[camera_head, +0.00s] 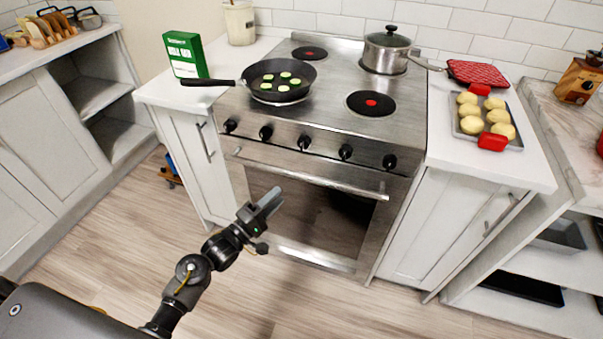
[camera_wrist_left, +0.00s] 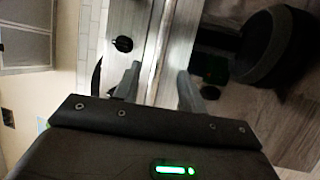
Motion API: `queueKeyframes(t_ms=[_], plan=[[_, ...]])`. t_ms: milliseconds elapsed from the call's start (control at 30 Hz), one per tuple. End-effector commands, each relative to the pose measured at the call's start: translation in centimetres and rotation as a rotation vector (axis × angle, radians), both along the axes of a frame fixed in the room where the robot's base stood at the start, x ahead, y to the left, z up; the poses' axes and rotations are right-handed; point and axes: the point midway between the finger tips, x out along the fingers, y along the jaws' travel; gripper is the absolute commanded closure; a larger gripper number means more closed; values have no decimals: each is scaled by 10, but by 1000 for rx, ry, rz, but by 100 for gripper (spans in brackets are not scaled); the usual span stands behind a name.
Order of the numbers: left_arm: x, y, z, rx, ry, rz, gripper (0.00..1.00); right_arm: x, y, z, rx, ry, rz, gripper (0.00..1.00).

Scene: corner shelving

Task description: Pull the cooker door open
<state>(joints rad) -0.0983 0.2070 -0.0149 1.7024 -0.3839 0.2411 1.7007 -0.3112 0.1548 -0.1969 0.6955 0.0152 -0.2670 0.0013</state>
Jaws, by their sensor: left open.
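The cooker (camera_head: 290,130) is a steel stove with black knobs. Its door (camera_head: 262,165) looks shut, with a dark glass window and a long horizontal steel handle (camera_head: 310,178) across the top. My left gripper (camera_head: 272,202) is in front of the door, lower in the picture than the handle. In the left wrist view the fingers (camera_wrist_left: 160,84) are apart, and the handle (camera_wrist_left: 162,40) runs lengthwise in line with the gap between them. The fingers are not closed on it; how far off it lies is hard to tell. My right gripper is out of view.
A frying pan (camera_head: 279,78) and a lidded pot (camera_head: 387,52) stand on the hob. A green box (camera_head: 185,55) and a tray of rolls (camera_head: 463,121) sit on the side counters. The wooden floor (camera_head: 350,305) before the cooker is clear apart from my arm.

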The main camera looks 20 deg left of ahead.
Motion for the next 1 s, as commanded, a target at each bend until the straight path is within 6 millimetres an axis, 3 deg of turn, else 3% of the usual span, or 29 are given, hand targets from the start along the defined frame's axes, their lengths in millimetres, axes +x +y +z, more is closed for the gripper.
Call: queueKeyframes(t_ms=[167, 600, 1000], plan=[[13, -5, 3, 1, -1, 2, 59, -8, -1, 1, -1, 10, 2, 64], [80, -40, 16, 4, 1, 2, 59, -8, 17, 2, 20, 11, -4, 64], [95, -47, 18, 5, 2, 3, 59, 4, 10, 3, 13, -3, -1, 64]])
